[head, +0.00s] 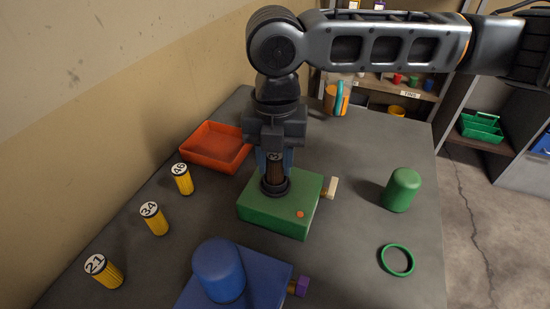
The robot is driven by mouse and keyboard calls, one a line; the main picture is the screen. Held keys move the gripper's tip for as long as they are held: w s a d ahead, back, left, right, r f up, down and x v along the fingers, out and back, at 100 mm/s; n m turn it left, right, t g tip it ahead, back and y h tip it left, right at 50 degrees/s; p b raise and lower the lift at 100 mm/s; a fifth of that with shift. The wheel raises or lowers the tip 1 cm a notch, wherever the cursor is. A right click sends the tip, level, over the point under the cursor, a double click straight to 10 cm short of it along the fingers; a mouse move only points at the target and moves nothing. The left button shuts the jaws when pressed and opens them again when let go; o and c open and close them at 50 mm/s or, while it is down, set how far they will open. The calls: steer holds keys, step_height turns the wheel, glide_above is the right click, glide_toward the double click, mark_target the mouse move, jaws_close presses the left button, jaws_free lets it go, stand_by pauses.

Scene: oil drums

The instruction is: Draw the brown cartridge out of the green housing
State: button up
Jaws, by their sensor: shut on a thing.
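The green housing (257,213) is a squat block near the middle of the grey table, with a dark round collar on its top. The brown cartridge (274,176) stands upright in that collar, with its lower end hidden inside. My gripper (274,158) points straight down from above and is shut on the cartridge's upper part. A cream block on a short stem (330,187) sticks out of the housing's right side. An orange dot shows on the housing's top.
A blue housing with a domed cap (219,270) stands in front. Yellow numbered cartridges (154,219) stand at left. An orange tray (214,148) lies behind left. A green cap (402,190) and a green ring (396,260) are at right, with bare table around them.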

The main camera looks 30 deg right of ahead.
steer(key=shift+r+p, duration=0.6)
steer(key=shift+r, duration=0.1)
stand_by(0.5)
steer(key=shift+r+p, duration=0.95)
steer(key=shift+r, duration=0.95)
